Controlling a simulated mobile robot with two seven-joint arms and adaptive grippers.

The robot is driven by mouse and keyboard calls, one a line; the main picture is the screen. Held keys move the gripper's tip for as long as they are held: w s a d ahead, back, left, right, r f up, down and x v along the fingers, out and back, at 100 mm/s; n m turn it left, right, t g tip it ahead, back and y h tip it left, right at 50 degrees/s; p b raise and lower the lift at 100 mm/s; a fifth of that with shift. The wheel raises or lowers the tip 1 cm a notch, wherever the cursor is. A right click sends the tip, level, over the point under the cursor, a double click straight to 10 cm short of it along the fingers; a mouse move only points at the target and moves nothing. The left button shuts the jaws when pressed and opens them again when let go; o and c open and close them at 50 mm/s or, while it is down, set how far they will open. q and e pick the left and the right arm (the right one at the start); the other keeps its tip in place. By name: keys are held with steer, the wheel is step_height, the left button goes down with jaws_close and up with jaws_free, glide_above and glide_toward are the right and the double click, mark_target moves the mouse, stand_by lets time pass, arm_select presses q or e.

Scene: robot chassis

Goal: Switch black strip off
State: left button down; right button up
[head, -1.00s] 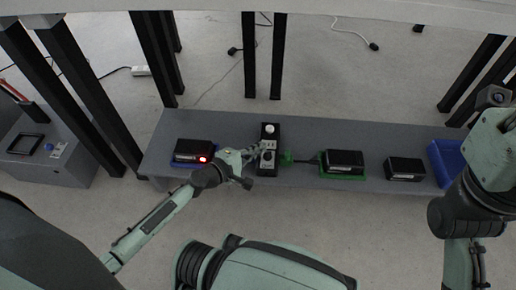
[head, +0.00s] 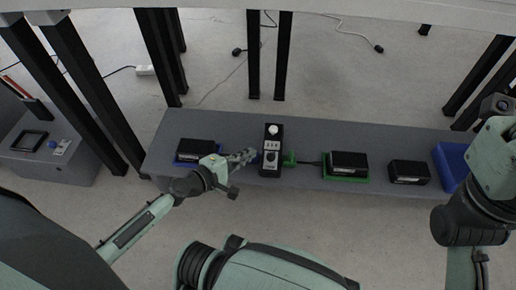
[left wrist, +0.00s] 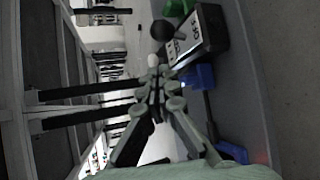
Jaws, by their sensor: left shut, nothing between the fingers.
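The black strip (head: 265,168) lies on the grey bench, with a white round knob at its far end and pale socket panels. It also shows in the left wrist view (left wrist: 211,25), with a dark round knob standing out from it. My left gripper (head: 252,153) is shut and empty just left of the strip; whether it touches is unclear. Its closed fingers show in the left wrist view (left wrist: 153,64). A green plug (head: 289,159) is at the strip's right side. A blue plug (left wrist: 200,77) is at its other side. My right gripper is not visible.
Black boxes sit on the bench: one on a blue base (head: 196,147) at left, one on a green base (head: 348,162), and a bare one (head: 409,171). A blue bin (head: 450,165) is at right. Dark posts (head: 254,60) stand behind the bench.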

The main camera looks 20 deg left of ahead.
arm_select(q)
steer(key=v, duration=0.5)
steer(key=shift+s+a+r, duration=0.1)
steer(key=shift+s+r, duration=0.05)
steer(key=shift+s, duration=0.1)
